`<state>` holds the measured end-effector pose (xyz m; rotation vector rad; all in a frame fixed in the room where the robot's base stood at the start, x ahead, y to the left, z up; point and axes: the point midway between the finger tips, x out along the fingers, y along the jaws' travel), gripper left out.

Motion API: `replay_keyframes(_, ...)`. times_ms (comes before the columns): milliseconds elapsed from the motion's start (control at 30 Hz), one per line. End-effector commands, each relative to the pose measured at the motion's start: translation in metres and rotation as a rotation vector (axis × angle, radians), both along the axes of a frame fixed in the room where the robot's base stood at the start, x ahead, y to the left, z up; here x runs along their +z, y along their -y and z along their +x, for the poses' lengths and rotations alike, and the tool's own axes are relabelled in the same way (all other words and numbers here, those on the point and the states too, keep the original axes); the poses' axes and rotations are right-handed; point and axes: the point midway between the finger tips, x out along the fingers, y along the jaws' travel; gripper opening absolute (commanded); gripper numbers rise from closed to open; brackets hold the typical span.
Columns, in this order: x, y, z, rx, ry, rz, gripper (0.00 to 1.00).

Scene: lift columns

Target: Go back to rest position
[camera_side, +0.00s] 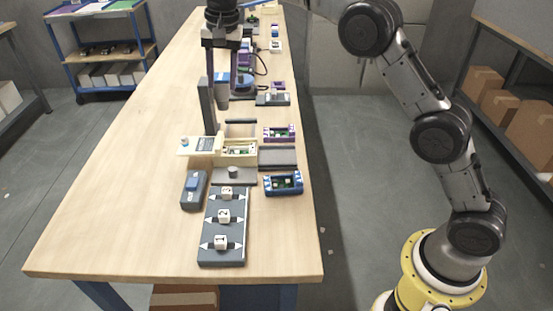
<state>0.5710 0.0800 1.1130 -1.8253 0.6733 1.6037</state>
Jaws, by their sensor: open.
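My gripper (225,68) points down over the far middle of the wooden table (125,215). Its jaws are spread open. A tall dark grey column (208,107) stands just below it in the picture, and a grey-blue part (222,90) shows beside the column. The overlap hides whether my fingers touch either one. My arm reaches in from the base at the right, and its upper part leaves the top of the view.
A dark panel (222,252) with several white dice-like blocks lies in front. A blue-edged module (283,183), a purple-edged module (279,133) and a grey-blue device (194,190) lie nearby. The table's left side is clear. Shelves (105,52) stand behind.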

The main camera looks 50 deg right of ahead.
Motion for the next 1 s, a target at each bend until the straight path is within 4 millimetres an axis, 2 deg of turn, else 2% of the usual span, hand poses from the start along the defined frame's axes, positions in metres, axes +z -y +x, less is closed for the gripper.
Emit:
replay_keyframes(33,0.027,0.007,-0.015,-0.009,0.029,0.004,0.47)
replay_keyframes(200,0.084,0.026,-0.066,-0.004,0.098,0.007,0.47)
replay_keyframes(333,0.114,0.039,-0.111,0.024,0.151,0.001,0.47)
replay_keyframes(500,0.135,0.053,-0.174,0.087,0.214,-0.018,0.47)
replay_keyframes(633,0.137,0.063,-0.224,0.147,0.260,-0.040,0.47)
replay_keyframes(767,0.126,0.070,-0.274,0.220,0.302,-0.070,0.47)
replay_keyframes(867,0.109,0.074,-0.312,0.286,0.329,-0.098,0.47)
replay_keyframes(1000,0.071,0.078,-0.360,0.398,0.356,-0.146,0.47)
